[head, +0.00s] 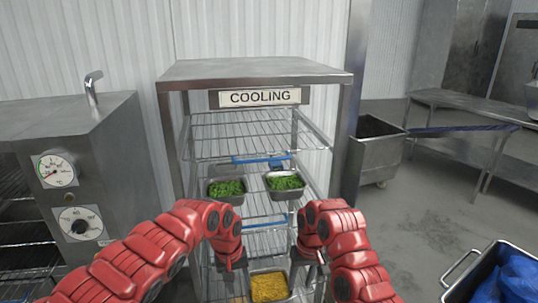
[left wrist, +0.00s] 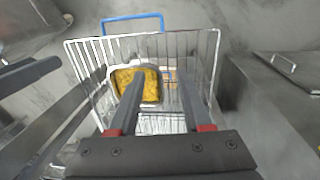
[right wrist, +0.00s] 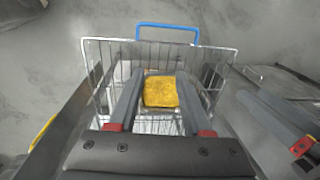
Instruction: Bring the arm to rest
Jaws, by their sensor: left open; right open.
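My left gripper (head: 232,264) and right gripper (head: 310,262) hang in front of the cooling rack (head: 255,72), fingers pointing down. Both are open and empty. Two metal pans of green food (head: 226,188) (head: 285,182) sit side by side on a middle shelf.
A steel appliance with dials (head: 60,170) stands left of the rack. A steel bin (head: 374,155) stands to the right, and a container with blue contents (head: 512,275) is at the lower right. The rack's upper wire shelf (head: 235,130) is empty.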

